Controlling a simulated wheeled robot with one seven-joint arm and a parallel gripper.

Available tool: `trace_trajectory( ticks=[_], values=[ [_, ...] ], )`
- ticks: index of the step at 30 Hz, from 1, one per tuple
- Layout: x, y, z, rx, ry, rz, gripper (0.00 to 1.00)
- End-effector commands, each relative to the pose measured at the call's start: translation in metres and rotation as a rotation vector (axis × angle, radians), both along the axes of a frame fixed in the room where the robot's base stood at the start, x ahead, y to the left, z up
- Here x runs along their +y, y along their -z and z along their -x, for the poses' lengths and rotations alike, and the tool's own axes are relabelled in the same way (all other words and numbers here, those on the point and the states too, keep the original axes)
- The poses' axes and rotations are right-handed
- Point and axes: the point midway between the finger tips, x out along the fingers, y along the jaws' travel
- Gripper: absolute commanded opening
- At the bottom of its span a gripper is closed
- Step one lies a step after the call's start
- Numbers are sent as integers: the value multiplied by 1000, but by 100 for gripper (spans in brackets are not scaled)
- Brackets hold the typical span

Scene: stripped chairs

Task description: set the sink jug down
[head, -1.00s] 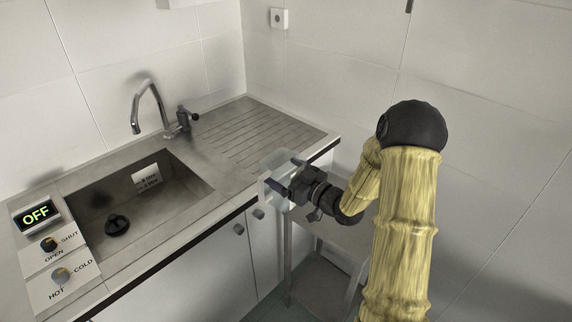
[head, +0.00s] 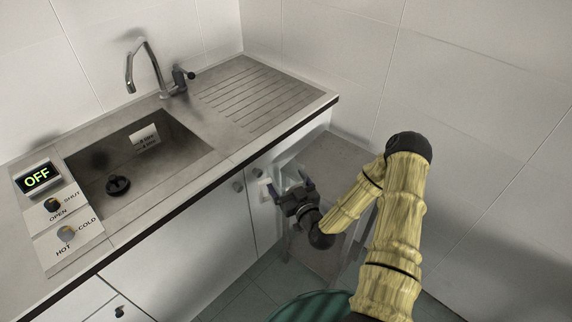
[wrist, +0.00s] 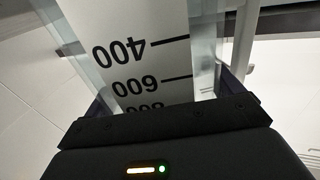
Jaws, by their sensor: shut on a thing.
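The sink jug (head: 290,177) is a clear, see-through vessel, partly hidden behind my gripper in the head view. In the wrist view its white scale label (wrist: 135,50) fills the middle, with 400, 600 and 800 upside down. My gripper (head: 292,192) is shut on the jug, with dark fingers on either side of it. Jug and gripper are at the cabinet front, below the counter's right end. A grey flat-topped stand (head: 335,160) is behind and right of them. I cannot tell whether the jug's base touches anything.
The steel counter holds a sink basin (head: 180,145), a tap (head: 150,65) and a ribbed drainboard (head: 255,92). A display (head: 38,178) reads OFF above two knobs. Cabinet doors (head: 215,225) with knobs lie below the counter edge. Tiled walls stand behind and to the right.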

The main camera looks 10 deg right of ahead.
Motion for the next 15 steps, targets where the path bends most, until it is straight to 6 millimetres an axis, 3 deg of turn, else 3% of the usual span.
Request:
trace_trajectory(
  ticks=[7,15],
  values=[
    [-1,42,22,15,162,-4,66],
    [-2,55,30,22,236,9,66]
  ],
)
